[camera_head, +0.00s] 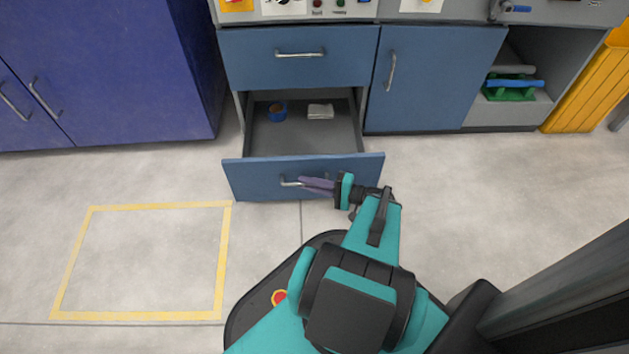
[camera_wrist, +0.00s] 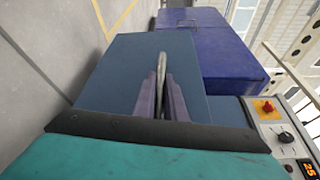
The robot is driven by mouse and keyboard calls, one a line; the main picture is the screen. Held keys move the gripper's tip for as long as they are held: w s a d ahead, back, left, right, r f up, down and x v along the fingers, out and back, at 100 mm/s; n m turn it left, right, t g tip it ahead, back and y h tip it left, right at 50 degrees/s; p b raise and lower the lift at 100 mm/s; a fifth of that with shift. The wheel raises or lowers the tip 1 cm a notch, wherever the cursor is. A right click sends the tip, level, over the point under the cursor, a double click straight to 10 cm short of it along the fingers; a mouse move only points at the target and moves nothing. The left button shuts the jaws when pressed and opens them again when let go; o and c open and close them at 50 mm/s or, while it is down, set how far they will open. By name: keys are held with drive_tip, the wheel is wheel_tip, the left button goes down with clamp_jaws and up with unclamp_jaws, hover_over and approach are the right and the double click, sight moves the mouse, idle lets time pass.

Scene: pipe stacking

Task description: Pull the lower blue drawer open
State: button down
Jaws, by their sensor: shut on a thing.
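The lower blue drawer (camera_head: 250,178) is pulled well out from the cabinet, and its grey inside shows in the head view. Its front also fills the middle of the wrist view (camera_wrist: 115,75). A metal bar handle (camera_head: 290,183) runs across the drawer front. My gripper (camera_head: 308,185) is shut on this handle, with its purple fingers at the right part of the bar. In the wrist view the fingers (camera_wrist: 163,98) lie on both sides of the handle (camera_wrist: 161,70).
The upper drawer (camera_head: 260,65) and the blue door (camera_head: 440,80) are shut. A yellow floor outline (camera_head: 140,316) is at left.

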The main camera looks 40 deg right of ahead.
drive_tip(key=shift+s+a, duration=0.1)
drive_tip(key=c, duration=1.8)
unclamp_jaws()
drive_tip(key=shift+d, duration=0.2)
drive_tip(key=shift+s+d, duration=0.1)
drive_tip(key=shift+s, duration=0.05)
drive_tip(key=shift+p+v, duration=2.15)
drive_tip(key=shift+v, duration=4.6)
